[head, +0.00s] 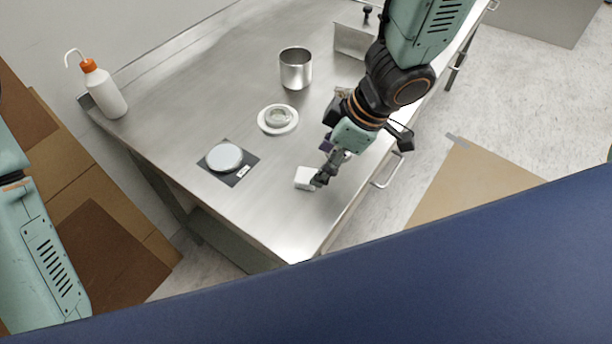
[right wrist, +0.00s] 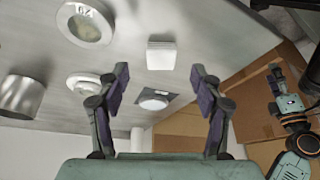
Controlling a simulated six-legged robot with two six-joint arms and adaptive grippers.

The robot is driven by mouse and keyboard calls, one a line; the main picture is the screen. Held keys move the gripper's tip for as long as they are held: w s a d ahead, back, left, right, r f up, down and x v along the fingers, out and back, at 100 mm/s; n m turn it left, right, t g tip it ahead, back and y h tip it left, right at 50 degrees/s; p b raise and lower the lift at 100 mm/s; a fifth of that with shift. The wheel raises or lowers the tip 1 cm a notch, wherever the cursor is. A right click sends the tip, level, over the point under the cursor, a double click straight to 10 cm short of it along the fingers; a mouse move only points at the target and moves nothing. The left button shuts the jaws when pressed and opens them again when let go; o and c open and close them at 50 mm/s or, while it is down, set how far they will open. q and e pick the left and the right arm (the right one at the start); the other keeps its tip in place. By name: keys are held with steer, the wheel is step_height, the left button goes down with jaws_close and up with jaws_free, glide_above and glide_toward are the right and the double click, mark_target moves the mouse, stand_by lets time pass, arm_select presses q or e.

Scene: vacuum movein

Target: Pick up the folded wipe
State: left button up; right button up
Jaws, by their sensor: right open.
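The folded wipe (head: 304,178) is a small white block-like pad lying on the steel table near its front edge. In the right wrist view the wipe (right wrist: 161,55) lies ahead of the fingertips, centred between them. My right gripper (head: 324,176) is open and empty, just to the right of the wipe in the head view. In the right wrist view its two fingers (right wrist: 160,76) stand apart with a clear gap. My left gripper (right wrist: 274,80) seems to show at the right of the right wrist view, too small to read; the head view shows only my left arm.
A pale disc (head: 224,157) on a dark mat, a white ringed dish (head: 278,120), a steel cup (head: 296,68) and a wash bottle (head: 105,92) stand on the table (head: 180,105). A round device (right wrist: 84,25) shows in the wrist view. Cardboard (head: 90,180) lies left.

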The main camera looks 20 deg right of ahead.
mark_target(310, 177)
steer(key=shift+w+f, duration=0.1)
steer(key=shift+f, duration=0.2)
steer(key=a+f+b, duration=0.2)
steer(key=f, duration=0.1)
steer(key=shift+f+b, duration=0.15)
steer(key=shift+b, duration=0.25)
steer(key=shift+w+f, duration=0.25)
steer(key=shift+f, duration=0.05)
steer(key=shift+w+d, duration=0.15)
steer(key=shift+w, duration=0.15)
steer(key=shift+s+a+r, duration=0.2)
steer(key=shift+s, duration=0.2)
steer(key=c, duration=0.4)
steer(key=shift+c, duration=0.7)
steer(key=shift+w+d+f, duration=0.15)
steer(key=shift+w+f, duration=0.05)
steer(key=shift+w, duration=0.05)
steer(key=c, duration=0.4)
steer(key=shift+s+r, duration=0.1)
steer(key=shift+s, duration=0.05)
